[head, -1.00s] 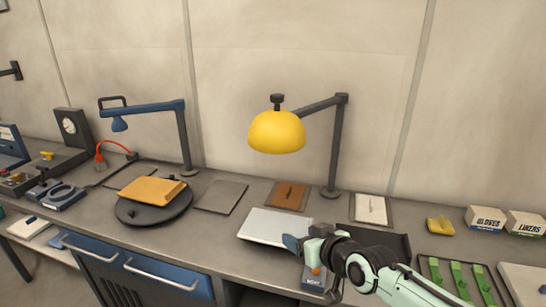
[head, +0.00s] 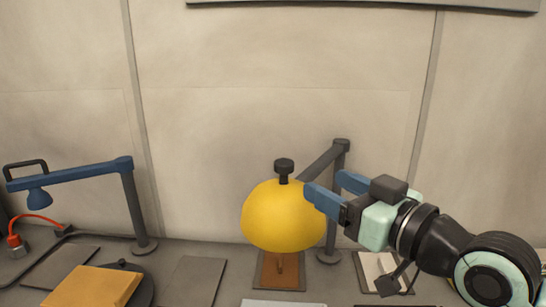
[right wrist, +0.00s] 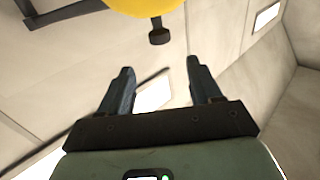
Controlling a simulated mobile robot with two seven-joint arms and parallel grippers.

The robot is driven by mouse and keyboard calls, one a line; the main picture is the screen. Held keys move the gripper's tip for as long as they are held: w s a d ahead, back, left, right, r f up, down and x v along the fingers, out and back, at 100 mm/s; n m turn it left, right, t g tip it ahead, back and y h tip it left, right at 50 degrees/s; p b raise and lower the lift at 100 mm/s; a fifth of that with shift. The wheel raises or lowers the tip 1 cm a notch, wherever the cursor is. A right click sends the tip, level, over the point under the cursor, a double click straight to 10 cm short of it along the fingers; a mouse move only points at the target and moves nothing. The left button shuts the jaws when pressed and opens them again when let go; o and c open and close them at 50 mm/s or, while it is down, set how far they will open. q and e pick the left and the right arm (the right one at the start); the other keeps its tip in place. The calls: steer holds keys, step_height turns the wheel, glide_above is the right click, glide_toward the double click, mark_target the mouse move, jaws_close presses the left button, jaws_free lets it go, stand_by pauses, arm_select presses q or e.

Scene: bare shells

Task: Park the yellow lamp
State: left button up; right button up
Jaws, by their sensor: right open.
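The yellow lamp (head: 283,218) has a domed shade with a dark knob (head: 284,167) on top, and hangs from a dark jointed arm on a post (head: 334,215) near the wall. My right gripper (head: 322,188) is open and empty, its blue fingers just right of the knob and at the shade's upper right in the head view. In the right wrist view the shade (right wrist: 145,6) and knob (right wrist: 159,36) lie beyond the fingertips (right wrist: 163,72), apart from them. My left gripper is not in view.
A blue lamp (head: 75,175) on its own post stands at the left. A yellow-orange block (head: 92,287) lies on a round dark turntable. Flat plates (head: 192,280) lie on the bench below.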

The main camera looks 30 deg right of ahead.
mark_target(290, 166)
steer(key=w+p, duration=0.1)
steer(key=w, duration=0.3)
steer(key=w+a+p, duration=0.1)
steer(key=w, duration=0.3)
steer(key=w+a+p, duration=0.1)
steer(key=w, duration=0.3)
steer(key=shift+w, duration=0.2)
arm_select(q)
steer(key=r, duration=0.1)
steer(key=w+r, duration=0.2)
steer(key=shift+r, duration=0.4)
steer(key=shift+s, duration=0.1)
arm_select(e)
steer(key=shift+s, duration=0.1)
steer(key=shift+c, duration=0.3)
jaws_close()
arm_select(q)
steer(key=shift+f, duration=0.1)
